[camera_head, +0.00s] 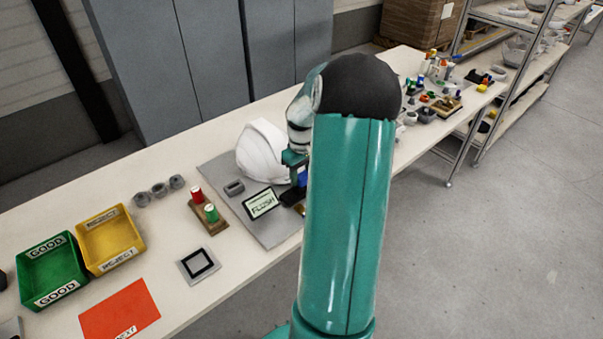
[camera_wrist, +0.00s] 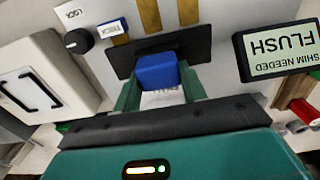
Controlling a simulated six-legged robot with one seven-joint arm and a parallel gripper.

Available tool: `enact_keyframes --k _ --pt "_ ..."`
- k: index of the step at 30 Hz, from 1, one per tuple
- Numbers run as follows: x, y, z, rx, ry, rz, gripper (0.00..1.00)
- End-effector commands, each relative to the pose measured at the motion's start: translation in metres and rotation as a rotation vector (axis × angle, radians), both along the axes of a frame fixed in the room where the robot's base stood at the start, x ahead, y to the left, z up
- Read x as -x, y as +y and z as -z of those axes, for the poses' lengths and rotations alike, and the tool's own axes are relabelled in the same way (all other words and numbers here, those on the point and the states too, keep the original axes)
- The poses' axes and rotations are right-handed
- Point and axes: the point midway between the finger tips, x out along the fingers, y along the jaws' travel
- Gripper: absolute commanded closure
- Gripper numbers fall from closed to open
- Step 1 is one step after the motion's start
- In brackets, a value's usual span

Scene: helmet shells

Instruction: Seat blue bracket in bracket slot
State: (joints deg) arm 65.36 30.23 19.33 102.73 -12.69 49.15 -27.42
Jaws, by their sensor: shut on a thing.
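The blue bracket (camera_wrist: 157,72) is between the two green fingers of my gripper (camera_wrist: 160,90) in the wrist view. The fingers are shut on its sides. The bracket is right against or just in front of a dark plate (camera_wrist: 193,45), likely where the slot is; I cannot tell whether it is inside a slot or only close to it. In the head view my gripper (camera_head: 294,158) points down at the grey board beside the white helmet shell (camera_head: 262,150). My arm hides part of that area.
A display (camera_wrist: 278,50) reading "SHIM NEEDED FLUSH" stands close beside the dark plate. A black knob (camera_wrist: 79,41) and brass strips (camera_wrist: 188,10) are nearby. Green (camera_head: 52,272) and yellow (camera_head: 110,240) bins stand at the left of the table.

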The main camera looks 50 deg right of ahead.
Motion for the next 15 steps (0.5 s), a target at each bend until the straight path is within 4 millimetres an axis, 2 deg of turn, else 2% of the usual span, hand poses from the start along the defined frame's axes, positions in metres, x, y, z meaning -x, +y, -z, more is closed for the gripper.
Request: enact_keyframes --k 12,13,15 --pt "0.0000 0.0001 -0.0001 0.000 0.000 0.000 0.75" --pt "0.0000 0.0001 -0.0001 0.000 0.000 0.000 0.57" --pt "-0.0001 0.0001 -0.0002 0.000 0.000 0.000 0.43"
